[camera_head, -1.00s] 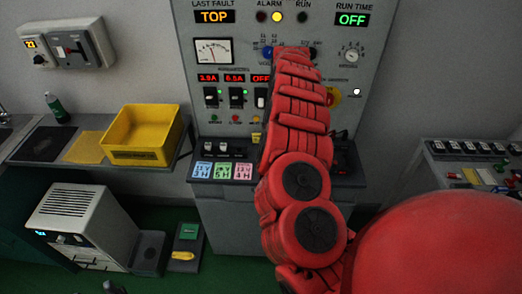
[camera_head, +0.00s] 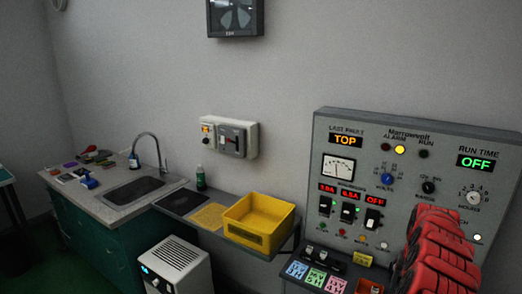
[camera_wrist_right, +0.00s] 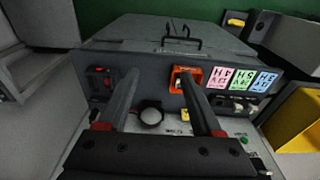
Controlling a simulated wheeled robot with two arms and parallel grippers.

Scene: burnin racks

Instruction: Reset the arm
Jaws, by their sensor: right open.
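My red right arm (camera_head: 438,252) shows at the lower right of the head view, in front of the right part of the grey control panel (camera_head: 325,125). Its gripper is hidden there. In the right wrist view my right gripper (camera_wrist_right: 159,75) is open, its two dark fingers apart and nothing held between them. A round pale knob (camera_wrist_right: 151,116) shows in the gap between the fingers. The right finger's tip overlaps an orange-framed switch (camera_wrist_right: 184,70); I cannot tell whether they touch. My left gripper is in neither view.
The panel reads TOP and OFF, with an amber lamp (camera_head: 400,150) lit. A yellow bin (camera_head: 258,222) stands on the bench left of the panel. A sink (camera_head: 134,190) and a green bottle (camera_head: 200,178) are further left. A white box unit (camera_head: 174,265) stands below.

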